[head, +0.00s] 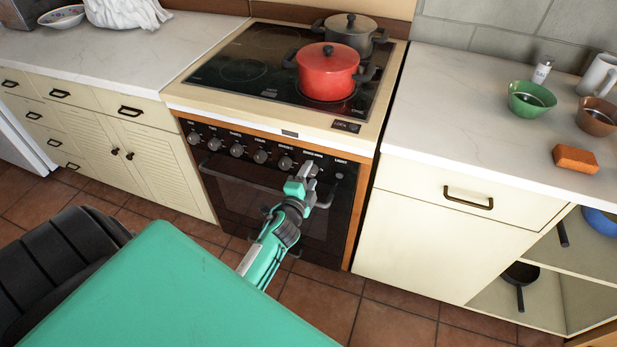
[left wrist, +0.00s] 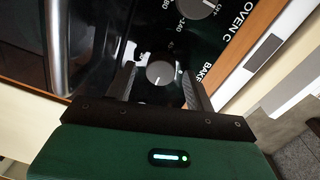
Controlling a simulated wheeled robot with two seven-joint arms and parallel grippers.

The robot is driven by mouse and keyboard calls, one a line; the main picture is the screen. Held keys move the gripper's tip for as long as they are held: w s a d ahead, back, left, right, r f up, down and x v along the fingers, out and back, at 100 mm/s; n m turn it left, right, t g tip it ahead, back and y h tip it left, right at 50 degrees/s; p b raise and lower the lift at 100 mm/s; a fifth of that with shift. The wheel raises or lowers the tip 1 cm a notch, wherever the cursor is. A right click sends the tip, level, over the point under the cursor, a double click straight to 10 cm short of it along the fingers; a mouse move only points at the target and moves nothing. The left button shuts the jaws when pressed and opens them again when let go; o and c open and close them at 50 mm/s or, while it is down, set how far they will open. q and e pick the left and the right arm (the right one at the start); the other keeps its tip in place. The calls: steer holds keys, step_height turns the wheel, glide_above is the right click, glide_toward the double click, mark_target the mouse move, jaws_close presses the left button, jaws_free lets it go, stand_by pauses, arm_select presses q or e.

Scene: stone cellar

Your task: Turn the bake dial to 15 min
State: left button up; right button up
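The bake dial (left wrist: 160,73) is a round grey knob on the oven's black control panel. In the left wrist view it sits between the two fingers of my left gripper (left wrist: 159,86), with a gap visible on each side. A pale pointer line on it points toward the bottom of that picture. The printed label beside it starts with "BAK"; its minute marks cannot be read. In the head view my left gripper (head: 308,175) is at the right part of the dial row and largely hides the dial. My right gripper is not in view.
The oven temperature dial (left wrist: 195,6) is beside the bake dial. Several other knobs (head: 237,150) run left along the panel above the oven door. A red pot (head: 328,72) and a dark pot (head: 349,32) stand on the hob. A drawer cabinet (head: 440,210) stands close right.

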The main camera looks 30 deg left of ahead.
arm_select(q)
steer(key=shift+s+d, duration=0.1)
steer(key=shift+s, duration=0.2)
steer(key=f+b+v, duration=0.1)
steer(key=v, duration=1.2)
steer(key=shift+r, duration=0.45)
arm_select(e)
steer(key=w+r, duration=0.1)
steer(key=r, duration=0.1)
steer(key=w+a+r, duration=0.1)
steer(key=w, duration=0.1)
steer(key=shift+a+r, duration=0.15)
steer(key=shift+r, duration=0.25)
arm_select(q)
steer(key=shift+d, duration=0.1)
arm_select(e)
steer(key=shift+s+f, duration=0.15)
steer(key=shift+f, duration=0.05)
